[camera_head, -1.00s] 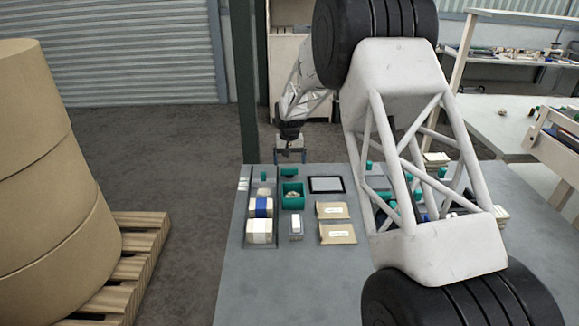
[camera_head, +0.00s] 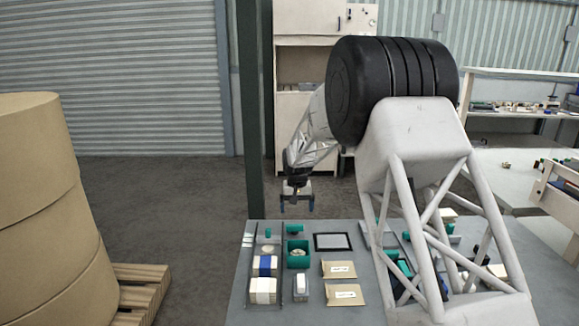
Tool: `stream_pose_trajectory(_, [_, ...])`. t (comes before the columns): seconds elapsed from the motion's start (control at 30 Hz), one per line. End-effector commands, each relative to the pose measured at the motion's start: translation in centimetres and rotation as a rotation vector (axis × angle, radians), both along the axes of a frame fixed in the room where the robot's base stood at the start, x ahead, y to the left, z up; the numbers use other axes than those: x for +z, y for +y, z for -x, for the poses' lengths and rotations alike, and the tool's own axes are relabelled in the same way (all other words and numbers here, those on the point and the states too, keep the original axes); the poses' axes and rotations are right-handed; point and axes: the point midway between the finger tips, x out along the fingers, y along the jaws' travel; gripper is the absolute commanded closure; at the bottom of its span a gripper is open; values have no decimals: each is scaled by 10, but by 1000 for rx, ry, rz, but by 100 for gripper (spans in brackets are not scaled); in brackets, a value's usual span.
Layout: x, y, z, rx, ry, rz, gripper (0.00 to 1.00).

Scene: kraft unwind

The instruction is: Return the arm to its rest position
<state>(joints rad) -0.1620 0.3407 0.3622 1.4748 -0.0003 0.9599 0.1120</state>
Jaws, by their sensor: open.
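My arm shows at the centre right, with a white lattice link (camera_head: 420,200), a black ribbed joint (camera_head: 392,88) and a silver-wrapped forearm (camera_head: 313,140). My gripper (camera_head: 297,208) hangs at the end, pointing down, just beyond the far edge of the grey table (camera_head: 262,318). Its two fingers are apart with nothing seen between them. It is clear of the objects on the table.
A dark post (camera_head: 250,120) stands close left of my gripper. Large kraft rolls (camera_head: 45,200) sit on a pallet (camera_head: 140,290) at left. Floor between is clear.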

Motion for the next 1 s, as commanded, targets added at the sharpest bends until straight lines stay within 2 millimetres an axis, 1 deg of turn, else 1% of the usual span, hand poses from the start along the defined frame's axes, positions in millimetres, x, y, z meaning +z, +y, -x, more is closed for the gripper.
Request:
stream_pose_trajectory(0.03, [9,-3,5,-1,-6,-1,2])
stream_pose_trajectory(0.17, [31,-13,25,-5,-15,-2,2])
stream_pose_trajectory(0.37, [70,-30,66,-10,-33,-4,2])
stream_pose_trajectory(0.5, [94,-43,98,-14,-46,-4,2])
stream_pose_trajectory(0.67, [120,-57,135,-18,-61,-5,2])
stream_pose_trajectory(0.7, [126,-60,145,-19,-65,-5,2])
stream_pose_trajectory(0.87, [148,-73,185,-24,-80,-6,2])
stream_pose_trajectory(1.0, [163,-83,221,-29,-93,-7,2])
